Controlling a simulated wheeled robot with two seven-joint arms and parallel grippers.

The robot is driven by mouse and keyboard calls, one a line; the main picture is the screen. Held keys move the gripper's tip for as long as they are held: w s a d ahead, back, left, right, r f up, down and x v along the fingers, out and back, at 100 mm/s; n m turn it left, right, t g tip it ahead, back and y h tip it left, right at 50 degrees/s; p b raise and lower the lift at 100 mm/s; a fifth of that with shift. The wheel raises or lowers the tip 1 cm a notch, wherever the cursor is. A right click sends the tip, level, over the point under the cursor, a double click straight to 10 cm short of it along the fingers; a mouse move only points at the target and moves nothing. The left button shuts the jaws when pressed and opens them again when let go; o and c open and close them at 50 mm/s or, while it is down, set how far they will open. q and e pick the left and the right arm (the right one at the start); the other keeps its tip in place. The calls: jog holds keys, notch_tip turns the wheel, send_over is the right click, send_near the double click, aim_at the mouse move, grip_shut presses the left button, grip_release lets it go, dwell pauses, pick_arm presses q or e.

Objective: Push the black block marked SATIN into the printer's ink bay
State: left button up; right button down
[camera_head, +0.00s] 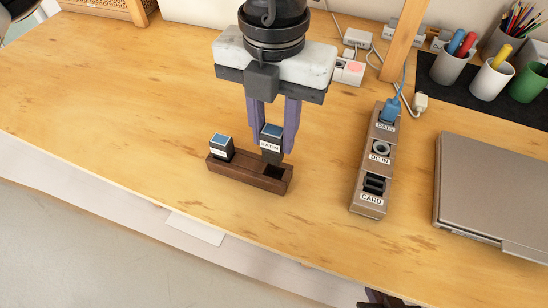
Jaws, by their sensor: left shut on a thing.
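My left gripper (273,147) comes down from the top with its purple fingers shut on the black block marked SATIN (271,133). The block is upright, with a blue top and a white label. It is at the right end of a dark brown wooden holder (240,177); I cannot tell whether its lower end is in the slot or just above it. A second dark block with a blue top (222,147) stands at the holder's left end. I cannot make out a printer or ink bay. A dark part at the bottom edge (384,299) may be my right gripper.
A port strip (356,196) marked DATA, DC IN and CARD stands to the right, with a blue plug (391,109) at DATA. A grey laptop-like slab (495,190) lies at far right. Pen cups (450,67) stand behind. The table's left side is clear.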

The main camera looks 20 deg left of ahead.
aim_at(274, 159)
pick_arm(q)
notch_tip(274, 159, down, 7)
jog(key=shift+r, duration=0.2)
jog(key=shift+f+b, duration=0.1)
jog(key=shift+b, duration=0.3)
jog(key=shift+f, duration=0.15)
jog(key=o, duration=1.1)
jog(key=shift+c, duration=0.2)
jog(key=shift+r+p, duration=0.45)
jog(key=shift+p, duration=0.05)
jog(key=r, duration=0.9)
jog(key=shift+d+r, duration=0.2)
jog(key=shift+r, duration=0.1)
